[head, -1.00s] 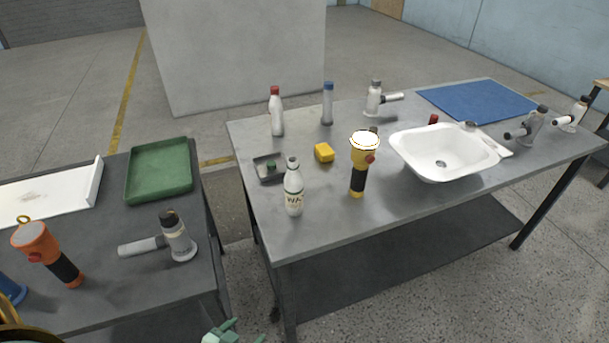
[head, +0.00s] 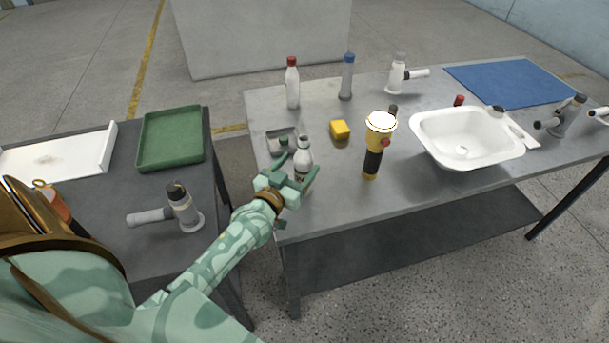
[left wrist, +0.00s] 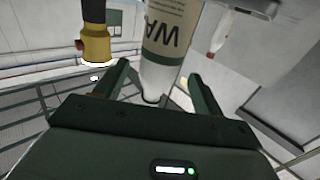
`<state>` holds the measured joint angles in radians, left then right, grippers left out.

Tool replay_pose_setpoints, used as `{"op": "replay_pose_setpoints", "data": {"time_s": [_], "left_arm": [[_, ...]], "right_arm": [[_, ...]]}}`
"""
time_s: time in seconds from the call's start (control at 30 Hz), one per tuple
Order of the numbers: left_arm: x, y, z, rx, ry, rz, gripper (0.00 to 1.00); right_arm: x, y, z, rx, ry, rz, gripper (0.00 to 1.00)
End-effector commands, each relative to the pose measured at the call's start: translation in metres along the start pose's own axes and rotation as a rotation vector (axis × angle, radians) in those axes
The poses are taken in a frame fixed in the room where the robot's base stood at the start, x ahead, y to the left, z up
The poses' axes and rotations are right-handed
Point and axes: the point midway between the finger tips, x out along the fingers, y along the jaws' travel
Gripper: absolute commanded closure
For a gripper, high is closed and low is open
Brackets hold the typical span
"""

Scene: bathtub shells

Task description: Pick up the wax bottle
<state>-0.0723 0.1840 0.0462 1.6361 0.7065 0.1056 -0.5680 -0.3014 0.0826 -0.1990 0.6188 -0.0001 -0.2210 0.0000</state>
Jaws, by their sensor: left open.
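The wax bottle (head: 304,157) is white with a grey cap and stands upright near the front left of the grey table. My left gripper (head: 290,179) is open at the bottle's near side and hides its lower part. In the left wrist view the picture is upside down. There the wax bottle (left wrist: 174,32), with part of its lettering showing, lies between the two spread fingers of my left gripper (left wrist: 158,78). I cannot tell if a finger touches it. My right gripper is not in view.
A yellow and black flashlight (head: 375,150) stands right of the bottle. A yellow block (head: 340,130), a small dark tray (head: 277,143) and a red-capped bottle (head: 292,85) are behind. A white basin (head: 430,125) stands farther right. The table's front edge is close.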

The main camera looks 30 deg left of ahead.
Motion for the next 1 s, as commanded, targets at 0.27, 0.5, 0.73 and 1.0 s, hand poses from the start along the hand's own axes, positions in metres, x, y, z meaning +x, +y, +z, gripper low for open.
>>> {"op": "replay_pose_setpoints", "data": {"time_s": [0.27,0.5,0.73,1.0], "left_arm": [[0.041,0.002,-0.001,-0.001,0.001,-0.001,0.31],[0.053,0.002,-0.002,0.001,-0.001,0.0,0.31],[0.052,0.002,-0.003,0.0,0.0,0.0,0.64],[0.052,0.002,-0.003,0.0,0.0,0.0,0.96]], "right_arm": [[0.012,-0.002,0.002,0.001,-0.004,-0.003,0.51],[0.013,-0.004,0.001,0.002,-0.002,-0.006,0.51],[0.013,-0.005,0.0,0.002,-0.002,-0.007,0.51],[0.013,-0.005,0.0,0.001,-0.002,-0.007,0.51]]}}
